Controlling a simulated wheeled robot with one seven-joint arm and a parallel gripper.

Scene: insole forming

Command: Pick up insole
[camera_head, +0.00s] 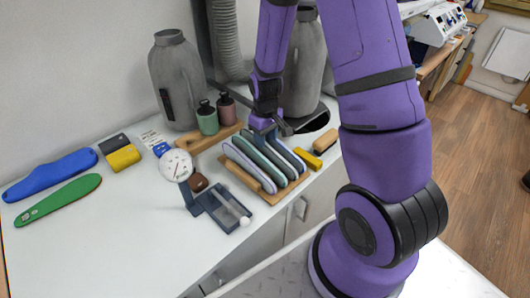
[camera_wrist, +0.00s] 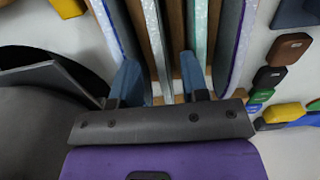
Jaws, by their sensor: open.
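Several insoles (camera_head: 254,166) stand on edge side by side in a wooden rack (camera_head: 238,178) on the white counter. They show grey, white and teal sides, and the wrist view shows them close up, with a speckled white one (camera_wrist: 155,35) and a teal-edged one (camera_wrist: 199,30) near the middle. My gripper (camera_head: 266,130) is at the back end of the rack, just above the insoles. In the wrist view, its two blue fingers (camera_wrist: 160,65) are spread apart, with the speckled white insole's edge lying between them. I cannot tell whether either finger touches an insole.
A dial gauge (camera_head: 176,166) on a dark stand is left of the rack. Grey canisters (camera_head: 174,80) and small bottles (camera_head: 207,118) stand behind. A yellow block (camera_head: 307,159) lies at right. Blue and green insole shapes (camera_head: 58,200) lie far left; the front-left counter is clear.

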